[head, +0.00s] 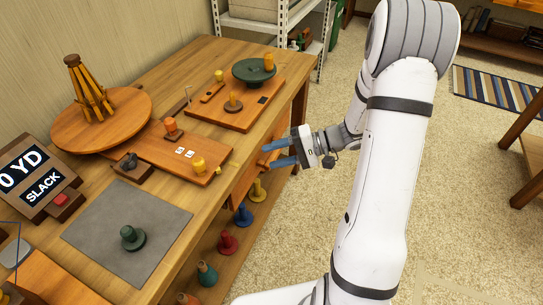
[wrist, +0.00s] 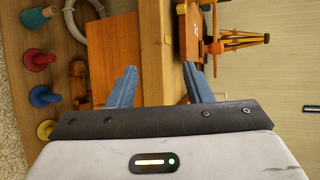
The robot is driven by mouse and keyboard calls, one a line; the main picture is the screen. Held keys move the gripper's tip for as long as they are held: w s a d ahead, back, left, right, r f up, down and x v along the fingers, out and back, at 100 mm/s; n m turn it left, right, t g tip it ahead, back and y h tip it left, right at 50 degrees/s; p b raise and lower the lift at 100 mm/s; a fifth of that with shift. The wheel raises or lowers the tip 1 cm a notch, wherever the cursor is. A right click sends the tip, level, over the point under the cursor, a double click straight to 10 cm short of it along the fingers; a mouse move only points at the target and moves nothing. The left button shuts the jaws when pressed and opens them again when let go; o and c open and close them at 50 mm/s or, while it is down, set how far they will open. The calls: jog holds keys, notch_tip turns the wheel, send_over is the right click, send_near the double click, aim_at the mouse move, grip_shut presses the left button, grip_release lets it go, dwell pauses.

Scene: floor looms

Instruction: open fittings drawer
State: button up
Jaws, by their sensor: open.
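The drawer front (head: 246,178) is an orange-brown wooden panel under the right edge of the workbench, partly hidden by my gripper. It also shows as a plain wooden panel in the wrist view (wrist: 112,48), beside the bench edge. I cannot make out a handle, nor tell for certain whether the drawer is fully shut. My gripper (head: 268,157) is open and empty, with its two blue fingers pointing left at the bench edge near the drawer. In the wrist view the fingers (wrist: 159,70) are spread apart with nothing between them; contact with the panel cannot be told.
The workbench top (head: 150,78) carries wooden boards, a round turntable (head: 120,130), a grey mat (head: 85,225) and a sign (head: 35,175). Several coloured spools, including a blue one (head: 243,214) and a red one (head: 227,242), stand on the lower shelf. Carpet (head: 300,225) right of the bench is clear.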

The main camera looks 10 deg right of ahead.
aim_at(275, 154)
jog(key=w+d+f+m+t+b, duration=0.2)
jog(key=w+d+f+t, duration=0.2)
jog(key=f, duration=0.3)
jog(key=w+d+f+m+t+b, duration=0.2)
jog(key=w+d+f+t, duration=0.2)
jog(key=d+f+t, duration=0.15)
jog(key=shift+g, duration=0.35)
jog(key=x, duration=0.8)
jog(key=shift+s+a+f, duration=0.1)
jog(key=shift+s+a, duration=0.1)
jog(key=shift+a, duration=0.15)
jog(key=shift+c, duration=0.2)
grip_shut()
